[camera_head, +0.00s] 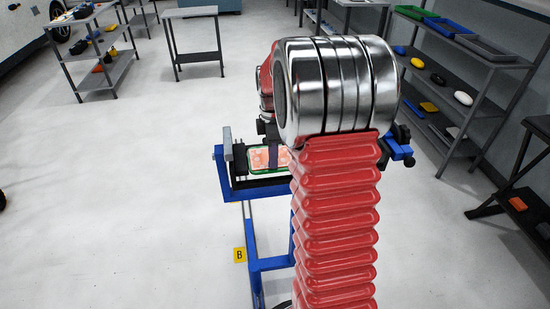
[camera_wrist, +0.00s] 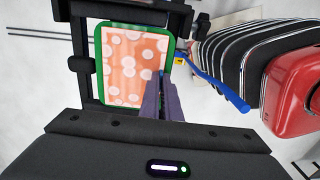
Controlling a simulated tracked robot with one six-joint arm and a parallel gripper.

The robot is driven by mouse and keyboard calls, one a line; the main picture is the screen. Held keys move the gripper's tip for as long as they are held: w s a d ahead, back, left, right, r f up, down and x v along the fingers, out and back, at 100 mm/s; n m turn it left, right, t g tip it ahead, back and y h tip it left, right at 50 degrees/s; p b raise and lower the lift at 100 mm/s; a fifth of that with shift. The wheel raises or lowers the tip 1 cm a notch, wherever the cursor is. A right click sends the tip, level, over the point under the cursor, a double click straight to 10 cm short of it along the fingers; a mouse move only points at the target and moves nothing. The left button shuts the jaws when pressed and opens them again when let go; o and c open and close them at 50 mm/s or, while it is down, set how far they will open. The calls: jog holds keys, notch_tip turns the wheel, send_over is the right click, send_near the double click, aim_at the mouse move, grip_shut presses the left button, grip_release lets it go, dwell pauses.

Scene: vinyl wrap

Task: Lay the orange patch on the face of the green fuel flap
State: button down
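The orange patch (camera_wrist: 132,65), with pale round spots, lies over the face of the green fuel flap (camera_wrist: 99,42). A green border shows around it in the wrist view. In the head view the patch (camera_head: 259,160) shows beside my arm, inside the green edge of the flap (camera_head: 268,172). My gripper (camera_wrist: 161,80) has its two fingers close together, their tips over the patch's lower right part. A thin blue sliver shows at the tips; I cannot tell what it is. I cannot tell whether the fingers touch the patch. My arm hides the flap's right side in the head view.
The flap is held in a dark clamp frame on a blue stand (camera_head: 270,264), with a yellow B tag (camera_head: 240,254). A blue handle (camera_head: 400,152) sticks out right.

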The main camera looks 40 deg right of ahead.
jog(key=c, duration=2.4)
grip_release()
jog(key=shift+c, duration=0.2)
jog(key=o, duration=0.5)
notch_tip(320, 180, up, 14)
jog(key=shift+w+f, duration=0.15)
jog(key=shift+f, duration=0.05)
